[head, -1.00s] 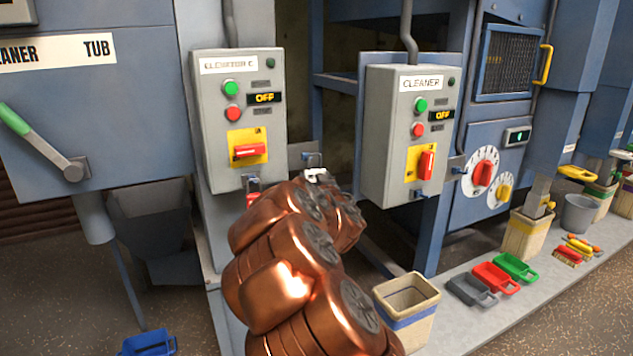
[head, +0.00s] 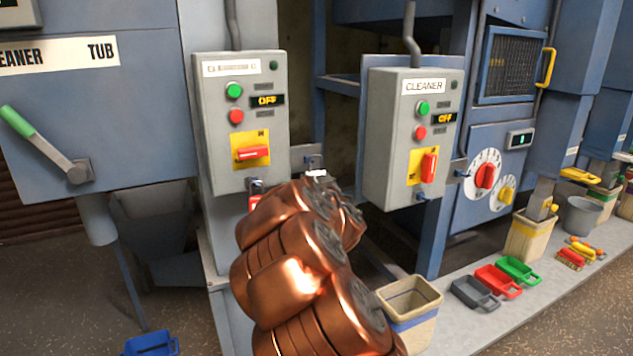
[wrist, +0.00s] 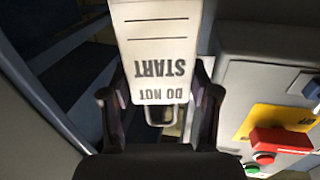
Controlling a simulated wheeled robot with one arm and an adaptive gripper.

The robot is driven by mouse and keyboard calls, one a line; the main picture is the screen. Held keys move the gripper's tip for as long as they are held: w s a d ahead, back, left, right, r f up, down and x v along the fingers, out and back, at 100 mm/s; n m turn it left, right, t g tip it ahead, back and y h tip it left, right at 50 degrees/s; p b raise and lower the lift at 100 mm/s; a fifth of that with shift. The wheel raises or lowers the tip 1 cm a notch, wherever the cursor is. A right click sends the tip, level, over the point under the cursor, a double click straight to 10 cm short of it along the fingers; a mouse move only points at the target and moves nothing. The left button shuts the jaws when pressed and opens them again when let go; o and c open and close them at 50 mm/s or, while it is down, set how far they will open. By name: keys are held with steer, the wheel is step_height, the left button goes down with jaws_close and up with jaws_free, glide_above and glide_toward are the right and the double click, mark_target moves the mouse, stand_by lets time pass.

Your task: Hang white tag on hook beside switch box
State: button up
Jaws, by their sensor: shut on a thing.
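The white tag (wrist: 157,45) fills the top middle of the wrist view, its "DO NOT START" print upside down there. My gripper (wrist: 158,100) has one finger on each side of the tag's lettered end and is shut on it. A grey loop (wrist: 158,116) shows at that end; I cannot tell whether it bears on a hook. In the head view only a white bit of the tag (head: 318,173) shows past my copper arm. It is just below a small hook (head: 315,160) on a bracket right of the left switch box (head: 212,125). The fingers are hidden there.
The CLEANER switch box (head: 376,130) stands close on the right. A red item (head: 254,203) hangs below the left box, partly behind my arm. A bin (head: 412,300) and grey, red and green scoops (head: 518,269) sit on the ledge at lower right.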

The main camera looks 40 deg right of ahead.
steer(key=shift+a+x, duration=0.25)
steer(key=shift+x, duration=1.15)
steer(key=shift+w, duration=0.2)
steer(key=shift+f+b, duration=0.35)
steer(key=shift+f, duration=0.45)
steer(key=o, duration=1.2)
steer(key=shift+s+d+f+p+v, duration=0.1)
steer(key=shift+s+d+p+v, duration=0.15)
steer(key=shift+v, duration=1.4)
steer(key=shift+s+d+f+p+v, duration=0.1)
steer(key=shift+d+p+v, duration=0.25)
steer(key=shift+v, duration=1.25)
steer(key=shift+s+d+f+p+v, duration=0.1)
steer(key=shift+s+d+p+v, duration=0.15)
steer(key=shift+v, duration=1.4)
steer(key=shift+w, duration=0.1)
